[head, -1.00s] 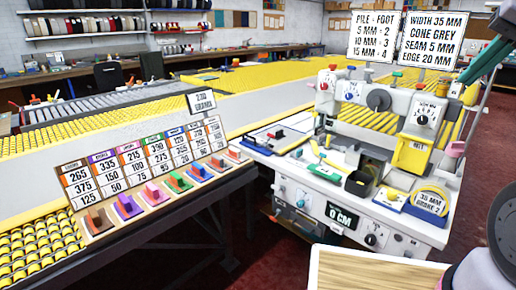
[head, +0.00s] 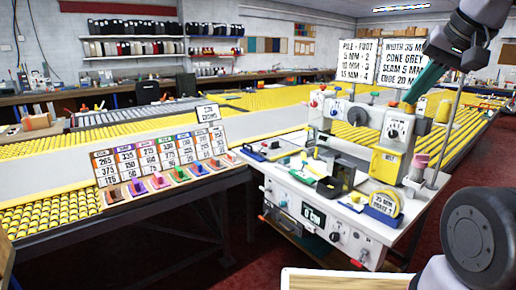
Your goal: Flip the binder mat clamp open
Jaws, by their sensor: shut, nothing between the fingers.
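The binder (head: 330,210) is a white machine right of centre, with knobs, dials and a small 0 CM display. I cannot tell for sure which of its parts is the mat clamp. My gripper (head: 409,102) has teal fingers pointing down and left at the upper right. It appears shut and empty, in front of or above the binder's upper right part. Its tips overlap the machine's top in the picture; contact is unclear.
Two signboards (head: 357,61) stand above the binder. A black bin (head: 335,185) and a yellow tape roll (head: 385,203) sit on its deck. A rack of price cards with coloured blocks (head: 160,165) stands left. Yellow roller tables (head: 270,103) stretch behind. Red floor shows in front.

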